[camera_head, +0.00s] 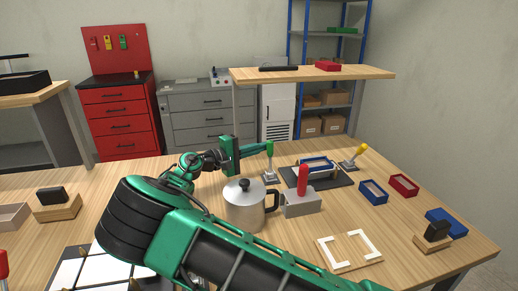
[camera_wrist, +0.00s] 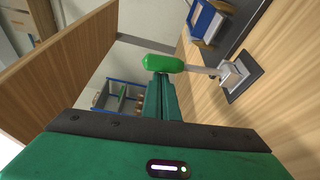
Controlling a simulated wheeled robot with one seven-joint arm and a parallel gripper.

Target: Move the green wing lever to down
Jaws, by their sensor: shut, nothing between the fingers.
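The green lever (camera_head: 269,148) has a green grip on a metal stem, rising nearly upright from a small base (camera_head: 270,178) on the table. In the wrist view its grip (camera_wrist: 163,63) lies just beyond my fingertips, and its square base (camera_wrist: 238,76) is at the right. My gripper (camera_head: 264,147) reaches in from the left at the height of the grip. In the wrist view my fingers (camera_wrist: 161,80) are together and empty, with their tips at the grip. I cannot tell whether they touch it.
A steel pot (camera_head: 243,207) stands in front of the lever. A red-handled lever on a grey block (camera_head: 301,204) is to the right. A dark plate (camera_head: 334,179) with a blue-framed former (camera_head: 316,162) and a yellow lever (camera_head: 361,150) lie farther right. A raised shelf (camera_head: 300,75) is behind.

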